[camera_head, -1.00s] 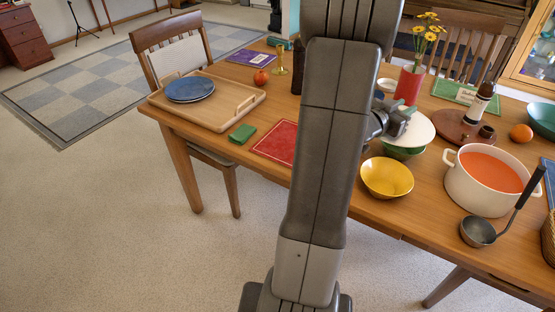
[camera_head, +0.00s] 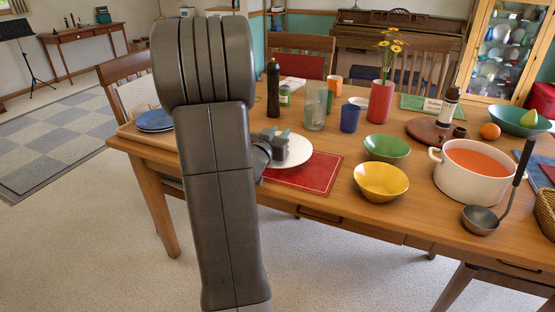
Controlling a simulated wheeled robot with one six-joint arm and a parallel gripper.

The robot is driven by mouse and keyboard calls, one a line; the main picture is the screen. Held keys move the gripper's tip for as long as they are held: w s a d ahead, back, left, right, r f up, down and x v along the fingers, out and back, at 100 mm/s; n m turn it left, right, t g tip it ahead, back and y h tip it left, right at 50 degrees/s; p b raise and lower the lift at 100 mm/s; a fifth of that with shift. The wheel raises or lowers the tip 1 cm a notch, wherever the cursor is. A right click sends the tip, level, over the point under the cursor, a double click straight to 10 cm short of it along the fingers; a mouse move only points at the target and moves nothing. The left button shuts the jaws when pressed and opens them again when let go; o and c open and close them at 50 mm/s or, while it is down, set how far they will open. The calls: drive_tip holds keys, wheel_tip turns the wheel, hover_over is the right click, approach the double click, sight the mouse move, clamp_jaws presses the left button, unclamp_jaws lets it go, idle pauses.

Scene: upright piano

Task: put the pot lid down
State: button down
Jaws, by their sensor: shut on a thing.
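The pot lid (camera_head: 294,154) is a round white disc, seen over the left part of the red placemat (camera_head: 308,179). My gripper (camera_head: 275,140) is shut on it at its left top side; my arm hides part of the gripper. I cannot tell whether the lid touches the placemat or is a little above it. The cream pot (camera_head: 464,188) stands uncovered on the right of the table, with orange soup (camera_head: 472,161) in it. A ladle (camera_head: 482,218) is in front of it.
A yellow bowl (camera_head: 381,184) and a green bowl (camera_head: 387,148) stand right of the placemat. Behind the lid are a glass vase (camera_head: 314,110), a blue cup (camera_head: 349,118), a dark bottle (camera_head: 273,90) and a red vase with flowers (camera_head: 381,101). A tray with blue plates (camera_head: 155,121) is at left.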

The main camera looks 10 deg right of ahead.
drive_tip(key=shift+f+b, duration=0.75)
drive_tip(key=shift+f, duration=2)
drive_tip(key=shift+f, duration=0.2)
drive_tip(key=c, duration=1.1)
unclamp_jaws()
drive_tip(key=shift+c, duration=0.2)
drive_tip(key=shift+r, duration=0.15)
drive_tip(key=shift+s+a, duration=0.15)
drive_tip(key=shift+s, duration=0.05)
drive_tip(key=v, duration=1.1)
drive_tip(key=shift+s+p, duration=0.25)
drive_tip(key=shift+p, duration=0.15)
